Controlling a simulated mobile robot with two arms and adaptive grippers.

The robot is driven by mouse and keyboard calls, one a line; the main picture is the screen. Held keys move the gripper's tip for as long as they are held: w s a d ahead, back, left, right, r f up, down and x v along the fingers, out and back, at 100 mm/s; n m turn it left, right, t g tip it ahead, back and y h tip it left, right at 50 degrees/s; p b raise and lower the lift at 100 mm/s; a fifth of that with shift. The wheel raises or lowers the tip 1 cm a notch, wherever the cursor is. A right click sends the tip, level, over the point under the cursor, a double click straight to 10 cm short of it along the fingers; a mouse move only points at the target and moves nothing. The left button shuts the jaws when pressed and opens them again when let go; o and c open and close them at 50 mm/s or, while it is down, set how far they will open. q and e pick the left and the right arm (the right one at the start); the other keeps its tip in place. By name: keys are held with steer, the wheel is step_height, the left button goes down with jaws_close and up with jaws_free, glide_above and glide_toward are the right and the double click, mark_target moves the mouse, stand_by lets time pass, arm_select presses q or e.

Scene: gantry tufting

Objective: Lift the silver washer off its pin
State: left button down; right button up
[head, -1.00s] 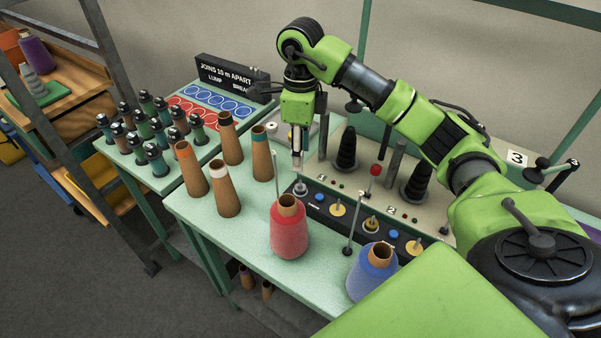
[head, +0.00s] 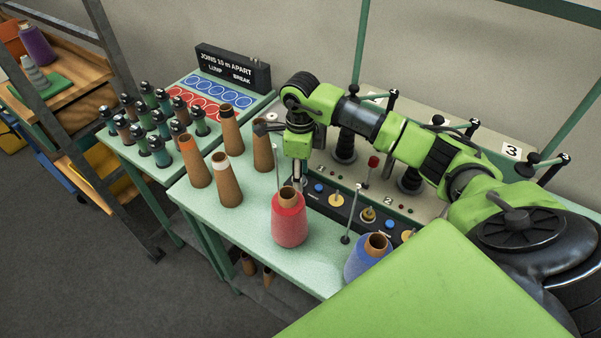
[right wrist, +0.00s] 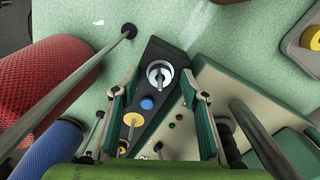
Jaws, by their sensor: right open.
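The silver washer (right wrist: 160,75) sits around a short pin at the end of a black strip (right wrist: 152,55) in the right wrist view. My right gripper (right wrist: 158,78) is open, with one finger on each side of the washer in that view. I cannot tell the height left between fingertips and washer. In the head view the right gripper (head: 298,182) points down over the strip's near-left end, behind the red yarn cone, and the washer is hidden there. My left gripper is not in view.
A red yarn cone (head: 289,222) stands close in front of the gripper, with a thin rod (right wrist: 75,80) beside it. A blue cone (head: 367,262) stands nearer. Blue buttons (right wrist: 147,103) and yellow discs (right wrist: 133,119) follow along the strip. Empty brown cones (head: 228,185) stand left.

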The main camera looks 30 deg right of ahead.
jaws_close()
steer(key=shift+r, duration=0.2)
steer(key=shift+r+p, duration=2.15)
steer(key=shift+r, duration=1.4)
